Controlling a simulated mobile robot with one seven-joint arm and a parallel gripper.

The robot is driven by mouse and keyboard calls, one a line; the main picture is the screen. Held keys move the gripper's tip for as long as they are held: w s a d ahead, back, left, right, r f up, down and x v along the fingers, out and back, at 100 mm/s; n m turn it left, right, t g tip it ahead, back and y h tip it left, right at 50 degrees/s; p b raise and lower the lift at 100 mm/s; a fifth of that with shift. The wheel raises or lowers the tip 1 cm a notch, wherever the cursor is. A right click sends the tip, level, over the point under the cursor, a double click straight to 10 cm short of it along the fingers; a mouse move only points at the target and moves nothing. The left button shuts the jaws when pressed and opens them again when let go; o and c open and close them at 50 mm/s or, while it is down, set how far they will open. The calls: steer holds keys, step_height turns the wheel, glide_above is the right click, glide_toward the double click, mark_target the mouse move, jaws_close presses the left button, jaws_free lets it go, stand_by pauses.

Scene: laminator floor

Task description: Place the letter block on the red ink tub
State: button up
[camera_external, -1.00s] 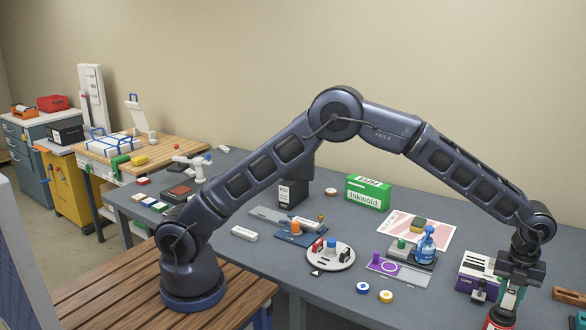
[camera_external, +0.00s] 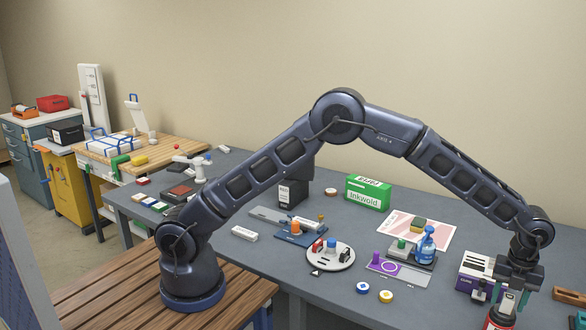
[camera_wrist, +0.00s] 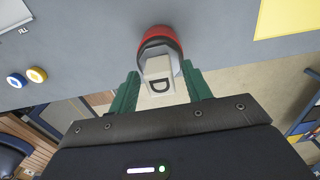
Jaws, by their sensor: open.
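The letter block (camera_wrist: 157,76) is pale with a black D on its face. It appears to rest on top of the red ink tub (camera_wrist: 156,34), at the front right table edge in the external view, where the block (camera_external: 508,300) and tub (camera_external: 494,323) are partly cut off or hidden. My gripper (camera_wrist: 160,80) is open, its green fingers one on each side of the block with gaps showing. In the external view my gripper (camera_external: 510,296) points down over the tub.
A white and purple box (camera_external: 473,275) stands just left of my gripper. A wooden tray (camera_external: 569,296) lies to its right. Blue and yellow round pieces (camera_external: 374,291) lie on the table's front edge.

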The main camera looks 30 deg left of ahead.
mark_target(509, 296)
step_height(509, 296, up, 12)
steer(key=w+a+r+n+t, duration=0.1)
steer(key=w+a+r+n, duration=0.4)
steer(key=a, duration=0.6)
steer(key=w+a+r+n, duration=0.3)
steer(key=w+a+r, duration=0.3)
steer(key=a, duration=0.6)
steer(key=w+a+r+n+t, duration=0.1)
steer(key=w+a+r+n, duration=0.4)
steer(key=a, duration=0.6)
steer(key=s+a+r+n, duration=0.15)
steer(key=a+n, duration=0.25)
steer(key=a, duration=0.7)
steer(key=s+a+r+n+t, duration=0.15)
steer(key=a+n, duration=0.25)
steer(key=a, duration=0.7)
steer(key=s+a+r+n, duration=0.1)
steer(key=s+a+n, duration=0.3)
steer(key=a, duration=0.8)
steer(key=s+a+f+n, duration=0.4)
steer(key=s+a+n, duration=0.1)
steer(key=s+a, duration=0.1)
steer(key=s+a+f+n+t, duration=0.1)
steer(key=s+a+f+n, duration=0.2)
steer(key=s+a+n, duration=0.3)
steer(key=shift+s+a+f, duration=0.4)
steer(key=shift+s+a, duration=0.15)
steer(key=shift+a, duration=0.5)
